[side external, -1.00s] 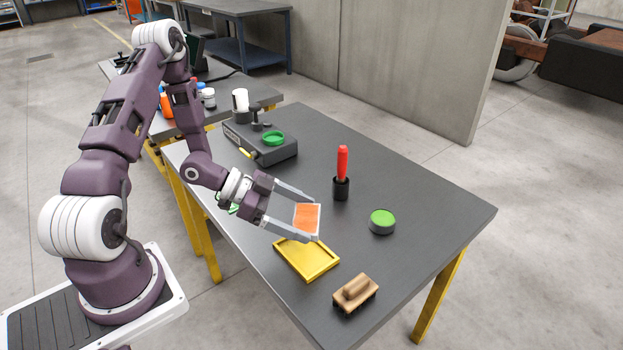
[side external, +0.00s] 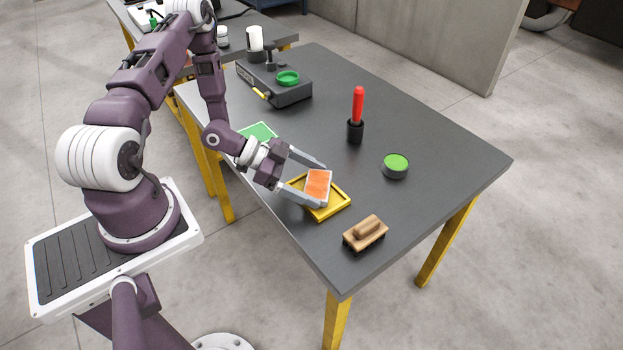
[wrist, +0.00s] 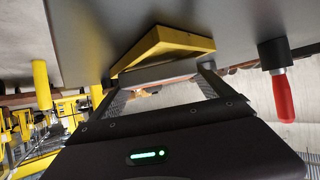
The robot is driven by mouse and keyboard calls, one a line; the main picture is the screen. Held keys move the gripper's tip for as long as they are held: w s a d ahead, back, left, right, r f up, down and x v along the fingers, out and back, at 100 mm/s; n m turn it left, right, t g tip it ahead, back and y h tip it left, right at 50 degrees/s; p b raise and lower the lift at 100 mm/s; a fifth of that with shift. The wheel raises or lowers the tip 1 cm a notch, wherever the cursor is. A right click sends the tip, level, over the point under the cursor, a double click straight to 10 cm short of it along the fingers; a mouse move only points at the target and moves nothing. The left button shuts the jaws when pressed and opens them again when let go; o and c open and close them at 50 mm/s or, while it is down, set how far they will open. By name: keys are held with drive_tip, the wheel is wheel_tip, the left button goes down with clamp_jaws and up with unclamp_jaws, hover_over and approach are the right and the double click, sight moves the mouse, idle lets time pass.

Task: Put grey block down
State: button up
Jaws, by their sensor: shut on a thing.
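The grey block (side external: 317,184) has an orange top face and light grey sides. My gripper (side external: 320,187) is shut on it, with one finger on each side. The block is over the yellow tray (side external: 334,209), low and close to it; I cannot tell whether it touches. In the wrist view the grey side of the block (wrist: 157,73) shows between the fingers, right beside the yellow tray (wrist: 165,46). The block hides much of the tray's inside in the side view.
A wooden brush (side external: 366,231) lies in front of the tray. A red-handled tool in a black holder (side external: 356,118) and a green-topped round tin (side external: 395,165) stand to the right. A grey device with a green ring (side external: 274,86) is at the back. A green item (side external: 259,132) lies near the left edge.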

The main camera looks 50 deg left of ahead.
drive_tip(key=shift+f, duration=0.15)
drive_tip(key=o, duration=1.7)
drive_tip(key=shift+s+a, duration=0.15)
drive_tip(key=shift+a, duration=0.05)
drive_tip(key=v, duration=0.6)
drive_tip(key=w+a+r+g+y, duration=0.1)
drive_tip(key=w+a+r+y, duration=0.3)
drive_tip(key=w+a+y, duration=0.1)
wheel_tip(320, 180, up, 16)
drive_tip(key=s+n+y, duration=0.1)
drive_tip(key=n+y, duration=0.3)
drive_tip(key=y, duration=0.3)
drive_tip(key=s+d+r+n+g+h, duration=0.1)
drive_tip(key=s+d+r+n, duration=0.1)
drive_tip(key=s+d+r, duration=0.2)
drive_tip(key=s+d+r+n+g+h, duration=0.1)
drive_tip(key=s+d+r+n+h, duration=0.1)
drive_tip(key=s+d, duration=0.8)
drive_tip(key=s+r+n, duration=0.1)
drive_tip(key=s+r, duration=0.1)
drive_tip(key=s, duration=0.4)
drive_tip(key=shift+d+r, duration=0.3)
drive_tip(key=shift+d, duration=0.1)
